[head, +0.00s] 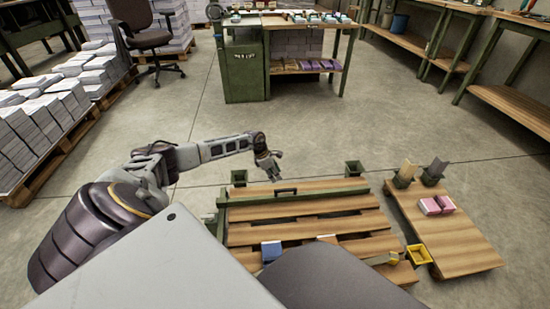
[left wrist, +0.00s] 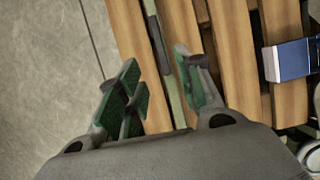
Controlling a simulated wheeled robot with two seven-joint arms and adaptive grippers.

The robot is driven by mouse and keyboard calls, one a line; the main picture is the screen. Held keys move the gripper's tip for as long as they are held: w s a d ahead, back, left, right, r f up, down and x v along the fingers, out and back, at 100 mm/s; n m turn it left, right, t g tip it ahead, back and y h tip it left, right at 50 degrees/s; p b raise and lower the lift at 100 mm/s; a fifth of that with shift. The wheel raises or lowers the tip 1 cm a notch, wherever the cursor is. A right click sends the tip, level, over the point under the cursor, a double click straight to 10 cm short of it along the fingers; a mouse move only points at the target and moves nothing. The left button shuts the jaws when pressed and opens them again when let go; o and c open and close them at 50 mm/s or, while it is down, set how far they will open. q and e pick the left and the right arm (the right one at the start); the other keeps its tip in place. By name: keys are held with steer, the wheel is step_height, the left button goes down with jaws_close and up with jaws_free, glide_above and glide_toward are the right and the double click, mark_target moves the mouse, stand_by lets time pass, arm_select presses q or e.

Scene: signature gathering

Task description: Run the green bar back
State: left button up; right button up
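The green bar (head: 335,190) lies across the far side of the slatted wooden pallet bench (head: 330,228), with a black handle (head: 286,191) near its middle. In the left wrist view, the bar (left wrist: 172,85) runs up the picture as a thin green strip with its dark handle (left wrist: 157,42) alongside. My left gripper (head: 270,166) hangs above and just beyond the bar. In the left wrist view, my left gripper (left wrist: 160,92) is open, its green-padded fingers apart with the bar showing between them. I cannot tell the height gap; nothing is held. My right gripper is not in view.
A blue block (head: 271,250) lies on the slats. A low wooden board (head: 440,235) at the right carries pink blocks (head: 436,205), and a yellow bin (head: 419,254) sits at its left edge. Paper stacks (head: 45,115) stand at left. The floor beyond the bench is clear.

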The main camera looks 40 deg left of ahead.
arm_select(q)
steer(key=s+d+r+n+t+h, duration=0.2)
steer(key=d+n+t, duration=0.5)
steer(key=d, duration=1.1)
steer(key=s+d+r+n+t+h, duration=0.15)
steer(key=d+n+h, duration=0.25)
steer(key=d+n, duration=1.05)
steer(key=s+d+f+n+g+y, duration=0.2)
steer(key=s+d+n, duration=0.1)
steer(key=s+n, duration=0.7)
steer(key=s+d+f+n+g+y, duration=0.2)
steer(key=s+d+n+g, duration=0.1)
steer(key=s+n, duration=0.8)
steer(key=shift+s+d, duration=0.8)
steer(key=shift+s, duration=0.3)
